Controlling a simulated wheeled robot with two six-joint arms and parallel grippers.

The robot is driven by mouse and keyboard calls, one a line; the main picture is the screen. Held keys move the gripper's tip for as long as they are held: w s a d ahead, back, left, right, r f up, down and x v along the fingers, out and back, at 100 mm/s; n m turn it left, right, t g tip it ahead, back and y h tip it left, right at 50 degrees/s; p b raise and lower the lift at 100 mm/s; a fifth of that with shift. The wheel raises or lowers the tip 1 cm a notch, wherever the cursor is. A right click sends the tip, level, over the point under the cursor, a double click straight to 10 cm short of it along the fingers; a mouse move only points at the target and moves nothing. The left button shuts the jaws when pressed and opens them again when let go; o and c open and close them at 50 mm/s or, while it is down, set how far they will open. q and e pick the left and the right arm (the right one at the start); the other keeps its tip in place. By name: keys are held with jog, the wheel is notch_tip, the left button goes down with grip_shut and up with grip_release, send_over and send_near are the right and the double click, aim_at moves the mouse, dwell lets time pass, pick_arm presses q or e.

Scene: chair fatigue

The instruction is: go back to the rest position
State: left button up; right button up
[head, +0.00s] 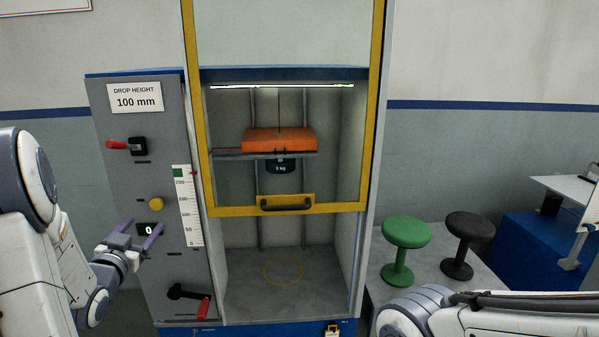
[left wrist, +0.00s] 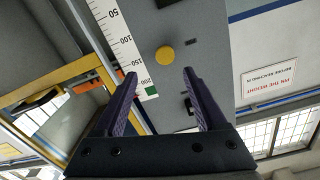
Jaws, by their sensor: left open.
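The drop tester's yellow-framed guard (head: 287,211) is raised partway, above the empty floor (head: 250,295). An orange carriage (head: 279,140) holds a black weight (head: 282,166). A red-handled lever (head: 204,308) is low on the panel. Green (head: 406,232) and black (head: 470,227) stools stand right.

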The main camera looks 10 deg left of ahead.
pick_arm(q)
jog(key=w+d+f+m+g+h, duration=0.1)
jog(key=w+d+g, duration=0.1)
jog(key=d, duration=0.4)
jog(key=w+d+f+g+h, duration=0.1)
jog(key=w+d+h, duration=0.1)
jog(key=d, duration=0.5)
jog(key=s+d+f+m+g+h, duration=0.1)
jog(key=s+d+f+g, duration=0.15)
jog(key=d, duration=0.55)
jog(key=s+d+f+m+g+h, duration=0.1)
jog(key=s+d+g, duration=0.25)
jog(key=d, duration=0.35)
jog(key=s+d+m+g, duration=0.1)
jog(key=s+d, duration=0.3)
jog(key=s, duration=0.4)
jog(key=s+d+f+m+g+p, duration=0.1)
jog(key=s+d+g, duration=0.3)
jog(key=s, duration=0.5)
jog(key=s+d+m+g, duration=0.2)
jog(key=s+d+g, duration=0.1)
jog(key=s, duration=0.6)
jog(key=shift+d+f, duration=0.2)
jog(key=shift+d, duration=0.55)
